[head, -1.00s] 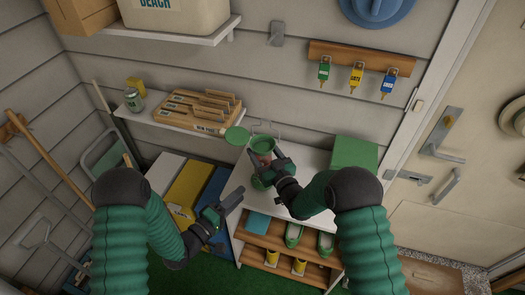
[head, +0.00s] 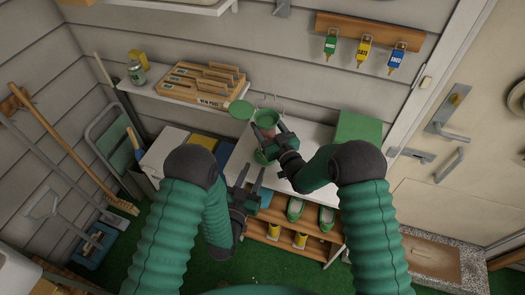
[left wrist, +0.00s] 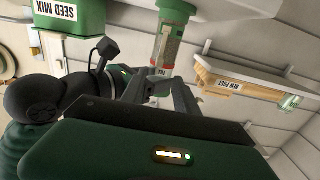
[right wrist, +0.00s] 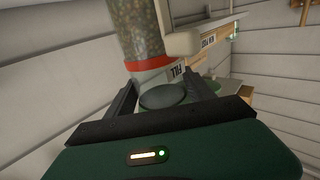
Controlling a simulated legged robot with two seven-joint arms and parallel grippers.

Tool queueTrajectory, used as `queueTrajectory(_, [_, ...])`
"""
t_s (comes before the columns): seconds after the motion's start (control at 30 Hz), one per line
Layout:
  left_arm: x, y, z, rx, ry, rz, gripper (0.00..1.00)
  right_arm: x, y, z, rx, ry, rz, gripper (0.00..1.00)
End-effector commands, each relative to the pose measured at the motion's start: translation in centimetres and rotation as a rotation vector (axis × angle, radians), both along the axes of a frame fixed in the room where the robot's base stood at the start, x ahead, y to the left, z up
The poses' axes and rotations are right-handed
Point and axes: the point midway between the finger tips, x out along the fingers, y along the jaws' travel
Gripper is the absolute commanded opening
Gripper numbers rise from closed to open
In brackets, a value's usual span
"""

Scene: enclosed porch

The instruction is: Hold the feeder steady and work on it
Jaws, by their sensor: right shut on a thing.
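My left gripper (head: 250,175) is open and empty, below and left of the feeder. The feeder (left wrist: 168,48) appears beyond its fingers in the left wrist view.
A white bench (head: 305,140) carries a green SEED MIX box (head: 358,137). Shoes stand on wooden shelves below. Coloured tags (head: 363,50) hang above.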

Motion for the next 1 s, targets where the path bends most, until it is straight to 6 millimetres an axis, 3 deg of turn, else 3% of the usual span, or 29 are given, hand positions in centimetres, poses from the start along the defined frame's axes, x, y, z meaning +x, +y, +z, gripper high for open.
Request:
queueTrajectory(0.3, [6.9, -2.3, 0.1, -0.003, -0.002, -0.001, 0.36, 0.0, 0.0, 0.0, 0.000, -0.001, 0.001, 0.12])
queueTrajectory(0.47, [8.3, -2.7, 0.0, -0.003, 0.001, -0.001, 0.36, 0.0, 0.0, 0.0, 0.000, -0.001, 0.000, 0.12])
queueTrajectory(0.7, [8.5, -2.8, 0.0, -0.003, 0.001, -0.001, 0.36, 0.0, 0.0, 0.0, 0.000, -0.001, 0.000, 0.12])
queueTrajectory(1.0, [8.5, -2.8, 0.0, -0.003, 0.001, -0.001, 0.00, 0.0, 0.0, 0.0, 0.000, -0.001, 0.000, 0.12])
